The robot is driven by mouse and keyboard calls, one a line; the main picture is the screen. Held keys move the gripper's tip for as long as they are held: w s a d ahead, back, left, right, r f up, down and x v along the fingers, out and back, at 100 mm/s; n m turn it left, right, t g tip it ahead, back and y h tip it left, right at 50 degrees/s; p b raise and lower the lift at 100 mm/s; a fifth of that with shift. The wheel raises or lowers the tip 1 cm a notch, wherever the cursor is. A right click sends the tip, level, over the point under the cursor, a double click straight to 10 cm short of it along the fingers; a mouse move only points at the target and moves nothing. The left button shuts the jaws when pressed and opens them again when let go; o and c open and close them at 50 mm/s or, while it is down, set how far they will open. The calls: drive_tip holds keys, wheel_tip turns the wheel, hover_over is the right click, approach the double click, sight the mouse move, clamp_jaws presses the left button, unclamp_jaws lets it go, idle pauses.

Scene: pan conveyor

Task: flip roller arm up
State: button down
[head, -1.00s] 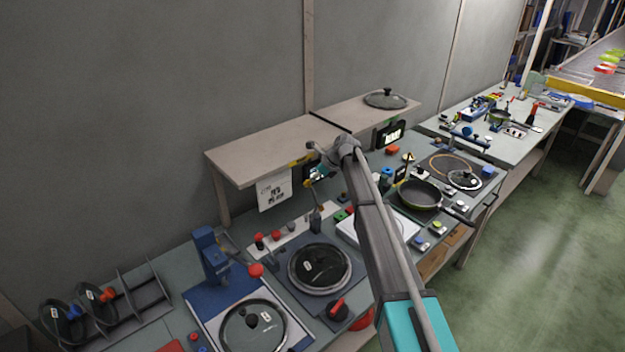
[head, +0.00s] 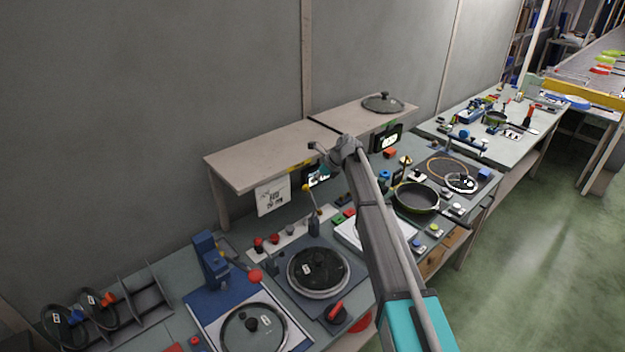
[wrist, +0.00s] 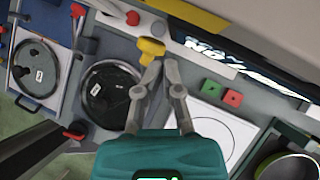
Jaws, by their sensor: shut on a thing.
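The roller arm appears to be the thin rod with a yellow knob (head: 306,188) that rises from a small dark post (head: 314,226) behind the round black pan plate (head: 318,271). The rod stands raised, leaning slightly left. In the wrist view the yellow knob (wrist: 151,50) lies at the tips of my gripper (wrist: 159,66). The fingers are drawn close together and shut on it, though their contact is partly unclear. In the head view my arm hides part of the gripper.
A shelf (head: 258,160) overhangs the bench just behind the knob, with a dark display (head: 317,176) beneath it. A blue stand with a red ball lever (head: 255,275) is at left. A black pan (head: 417,197) and red and green blocks (wrist: 221,91) are at right.

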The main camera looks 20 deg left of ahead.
drive_tip(key=p+v, duration=0.5)
drive_tip(key=v, duration=0.2)
drive_tip(key=shift+w+r+p, duration=0.2)
drive_tip(key=shift+r+p, duration=0.1)
drive_tip(key=shift+p, duration=0.05)
drive_tip(key=s+d+f+n+h+b, duration=0.2)
drive_tip(key=s+d+n, duration=0.4)
drive_tip(key=s+d, duration=0.6)
drive_tip(key=s+d+f+n+h+b, duration=0.2)
drive_tip(key=s+d+f+n+b, duration=0.3)
drive_tip(key=s+d, duration=0.6)
drive_tip(key=s+d+f+n+h+b, duration=0.3)
drive_tip(key=s+d+f+n, duration=0.4)
drive_tip(key=s+d, duration=0.5)
drive_tip(key=d+n, duration=0.1)
drive_tip(key=d, duration=0.2)
drive_tip(key=shift+s+n+b, duration=0.3)
drive_tip(key=shift+s+n, duration=0.05)
drive_tip(key=shift+n, duration=0.05)
